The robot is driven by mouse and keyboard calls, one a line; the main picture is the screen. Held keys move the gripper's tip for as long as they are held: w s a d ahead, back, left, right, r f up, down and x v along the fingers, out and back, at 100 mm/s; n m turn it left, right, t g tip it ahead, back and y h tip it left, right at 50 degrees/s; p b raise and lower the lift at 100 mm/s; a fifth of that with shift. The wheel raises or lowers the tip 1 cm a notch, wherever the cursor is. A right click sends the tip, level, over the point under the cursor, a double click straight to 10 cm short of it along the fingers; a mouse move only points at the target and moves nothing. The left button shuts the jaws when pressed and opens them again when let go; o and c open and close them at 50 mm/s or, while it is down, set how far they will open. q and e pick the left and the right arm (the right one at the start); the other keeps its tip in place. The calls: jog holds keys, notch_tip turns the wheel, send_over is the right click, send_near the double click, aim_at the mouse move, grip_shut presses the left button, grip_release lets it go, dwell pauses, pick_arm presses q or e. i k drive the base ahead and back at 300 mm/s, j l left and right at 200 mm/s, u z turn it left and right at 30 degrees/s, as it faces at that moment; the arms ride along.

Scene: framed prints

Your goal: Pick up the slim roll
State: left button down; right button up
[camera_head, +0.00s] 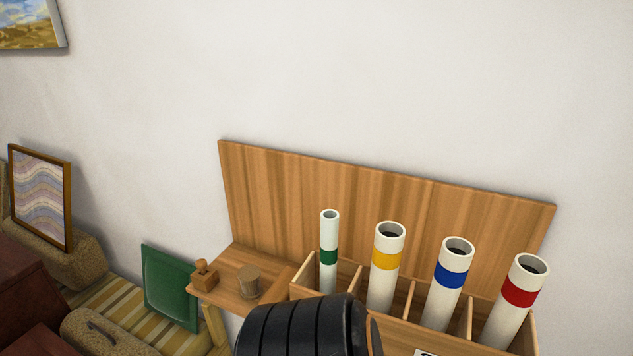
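The slim roll (329,252) is a thin white tube with a green band. It stands upright in the leftmost compartment of a wooden divided rack (302,276), and it is narrower than the other rolls. Its top and band are in plain view; its lower end is hidden by the rack and by a black ribbed part of my own body at the bottom middle. Neither gripper's fingers are in view.
Right of it stand wider rolls with yellow (385,262), blue (449,280) and red (518,296) bands, separated by dividers. A wooden backboard (300,200) rises behind. A wooden stamp (204,275) and a small cylinder (249,282) stand left. Above the rolls is free room.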

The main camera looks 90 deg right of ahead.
aim_at(330, 218)
jog(key=z, duration=2.4)
jog(key=l, duration=0.1)
